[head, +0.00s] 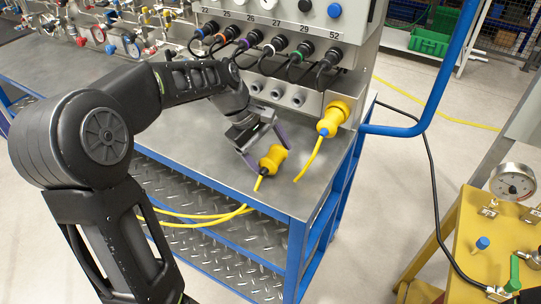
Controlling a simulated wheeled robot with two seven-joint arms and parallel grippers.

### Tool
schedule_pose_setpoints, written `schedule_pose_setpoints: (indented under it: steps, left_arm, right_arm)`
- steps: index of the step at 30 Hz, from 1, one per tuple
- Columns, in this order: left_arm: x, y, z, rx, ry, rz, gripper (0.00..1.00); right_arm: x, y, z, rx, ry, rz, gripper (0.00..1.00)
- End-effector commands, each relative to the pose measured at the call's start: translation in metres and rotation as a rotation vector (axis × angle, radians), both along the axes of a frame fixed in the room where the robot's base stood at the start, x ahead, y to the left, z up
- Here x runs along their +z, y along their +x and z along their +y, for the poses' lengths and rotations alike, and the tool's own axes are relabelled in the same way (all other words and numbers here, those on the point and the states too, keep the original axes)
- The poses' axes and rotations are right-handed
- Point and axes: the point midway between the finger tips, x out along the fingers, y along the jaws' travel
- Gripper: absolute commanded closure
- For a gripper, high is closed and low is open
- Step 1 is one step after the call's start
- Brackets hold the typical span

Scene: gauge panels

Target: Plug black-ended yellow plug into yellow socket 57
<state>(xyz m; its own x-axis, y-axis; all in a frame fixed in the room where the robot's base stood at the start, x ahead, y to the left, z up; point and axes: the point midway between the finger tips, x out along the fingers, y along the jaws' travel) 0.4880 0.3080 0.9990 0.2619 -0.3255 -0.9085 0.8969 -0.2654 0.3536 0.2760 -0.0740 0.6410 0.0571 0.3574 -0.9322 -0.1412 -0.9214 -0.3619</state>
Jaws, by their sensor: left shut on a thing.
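A yellow plug (273,158) is held by my left gripper (267,150), just above the grey bench top near its front edge. A small dark part shows where its yellow cable leaves downward. The gripper is shut on the plug's body. Another yellow plug body (340,108) with a blue end (322,128) sits at the right lower corner of the grey panel, with a short yellow cable hanging from it. It hides whatever socket is behind it. No label 57 is readable. My right gripper is not in view.
Several black plugs with coloured rings (329,60) hang in a row under labels 22 to 52. Grey connectors (276,93) sit below them. A blue rail (405,130) stands right of the panel. A yellow stand (480,240) with a gauge (513,181) is at right.

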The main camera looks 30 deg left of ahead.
Motion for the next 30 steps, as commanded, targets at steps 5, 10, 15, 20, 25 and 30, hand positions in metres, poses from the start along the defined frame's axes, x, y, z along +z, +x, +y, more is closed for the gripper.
schedule_pose_setpoints:
  steps: [5, 10, 15, 20, 25, 30]
  left_arm:
    - [-0.012, -0.004, -0.001, -0.004, 0.0, 0.022, 0.62]
    - [-0.013, -0.005, -0.001, -0.003, 0.001, 0.023, 0.16]
    - [-0.012, -0.005, 0.0, -0.002, 0.002, 0.023, 0.02]
    - [-0.002, -0.008, 0.004, -0.001, 0.002, 0.021, 0.0]
    - [0.026, -0.014, 0.012, 0.001, 0.003, 0.01, 0.0]
    - [0.055, -0.02, 0.02, 0.002, 0.003, 0.0, 0.0]
  right_arm:
    - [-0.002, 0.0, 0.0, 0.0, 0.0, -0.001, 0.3]
    - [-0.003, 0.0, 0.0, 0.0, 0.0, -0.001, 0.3]
    - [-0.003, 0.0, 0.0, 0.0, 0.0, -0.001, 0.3]
    - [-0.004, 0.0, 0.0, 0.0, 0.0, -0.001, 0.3]
    - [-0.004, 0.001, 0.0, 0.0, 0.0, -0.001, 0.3]
    - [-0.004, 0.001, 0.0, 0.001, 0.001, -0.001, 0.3]
